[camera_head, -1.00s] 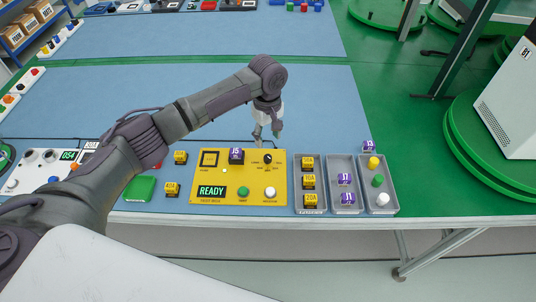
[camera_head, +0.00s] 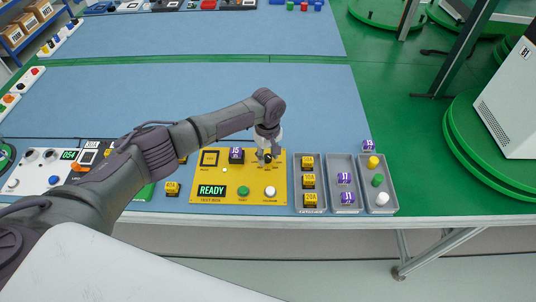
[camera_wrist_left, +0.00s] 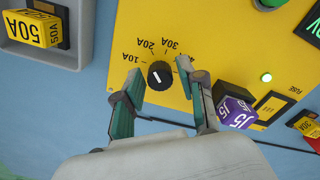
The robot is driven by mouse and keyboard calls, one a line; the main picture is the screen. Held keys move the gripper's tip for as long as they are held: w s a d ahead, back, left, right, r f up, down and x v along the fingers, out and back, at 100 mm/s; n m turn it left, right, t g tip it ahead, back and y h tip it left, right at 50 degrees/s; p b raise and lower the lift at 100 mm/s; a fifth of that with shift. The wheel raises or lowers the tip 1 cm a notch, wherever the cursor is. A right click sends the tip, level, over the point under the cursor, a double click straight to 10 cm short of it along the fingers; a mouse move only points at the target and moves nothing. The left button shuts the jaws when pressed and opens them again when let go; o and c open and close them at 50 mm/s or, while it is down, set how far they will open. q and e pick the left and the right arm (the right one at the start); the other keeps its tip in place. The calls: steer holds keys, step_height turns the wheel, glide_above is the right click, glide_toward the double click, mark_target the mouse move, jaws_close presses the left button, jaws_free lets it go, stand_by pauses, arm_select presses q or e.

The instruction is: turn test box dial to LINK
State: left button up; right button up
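The yellow test box (camera_head: 212,173) lies on the blue table, with a lit READY display (camera_head: 211,191). Its round black dial (camera_wrist_left: 160,75) has a white mark; 10A, 20A and 30A labels around it are readable upside down in the left wrist view. I cannot make out a LINK label. My left gripper (camera_head: 267,157) is over the dial in the head view. In the left wrist view the gripper (camera_wrist_left: 161,76) is open, one finger on each side of the dial, with gaps showing. My right gripper is not in view.
A purple J5 block (camera_wrist_left: 236,113) sits on the box close to one finger; it also shows in the head view (camera_head: 236,155). Grey trays (camera_head: 310,157) with yellow and purple blocks and colored pegs stand right of the box.

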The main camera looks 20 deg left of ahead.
arm_select(q)
jaws_close()
